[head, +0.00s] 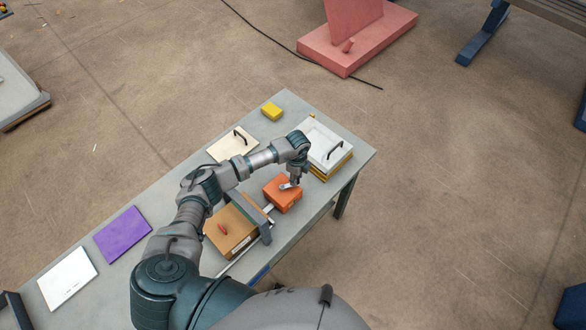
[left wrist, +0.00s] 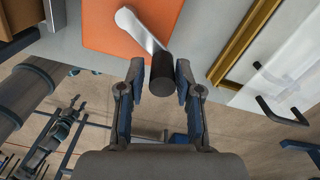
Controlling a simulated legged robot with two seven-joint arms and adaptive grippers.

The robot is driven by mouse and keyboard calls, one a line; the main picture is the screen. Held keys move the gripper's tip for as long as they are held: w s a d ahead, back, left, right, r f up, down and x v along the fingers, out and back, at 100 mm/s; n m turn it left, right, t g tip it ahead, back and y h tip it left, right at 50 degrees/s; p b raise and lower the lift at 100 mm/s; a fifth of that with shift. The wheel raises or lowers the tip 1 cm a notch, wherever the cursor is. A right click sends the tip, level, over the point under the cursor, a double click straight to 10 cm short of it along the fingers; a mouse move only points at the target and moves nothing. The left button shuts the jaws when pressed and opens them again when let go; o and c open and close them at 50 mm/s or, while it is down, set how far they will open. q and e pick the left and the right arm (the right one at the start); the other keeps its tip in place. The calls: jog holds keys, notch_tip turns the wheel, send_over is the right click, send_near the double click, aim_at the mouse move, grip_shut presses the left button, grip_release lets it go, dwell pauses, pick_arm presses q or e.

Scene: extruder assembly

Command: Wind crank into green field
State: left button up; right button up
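The crank is a grey metal arm with a black knob on an orange box (head: 283,195). In the left wrist view the crank (left wrist: 143,32) slants across the orange top, and its black knob (left wrist: 163,74) points toward my gripper. My left gripper (head: 293,182) is over the orange box in the head view. In the left wrist view my left gripper's fingertips (left wrist: 161,80) stand on either side of the knob, very close to it. Whether they press on it is unclear. No green field shows in either view. My right gripper is out of view.
A white-lidded box (head: 324,148) with a black handle stands close by on the right. A brown box (head: 231,231) with a red knob is at the left. A cream panel (head: 230,147), yellow block (head: 272,111) and purple sheet (head: 122,233) lie on the grey table (head: 183,182).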

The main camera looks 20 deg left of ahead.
pick_arm(q)
jog(key=shift+o, duration=0.6)
jog(key=shift+f, duration=0.1)
jog(key=shift+w+a, duration=0.1)
jog(key=shift+a, duration=0.05)
jog(key=shift+r, duration=0.3)
notch_tip(320, 180, up, 4)
jog(key=p, duration=0.2)
jog(key=shift+f+p, duration=0.25)
jog(key=shift+p, duration=0.05)
notch_tip(320, 180, up, 2)
jog(key=shift+r, duration=0.1)
jog(key=shift+r, duration=0.1)
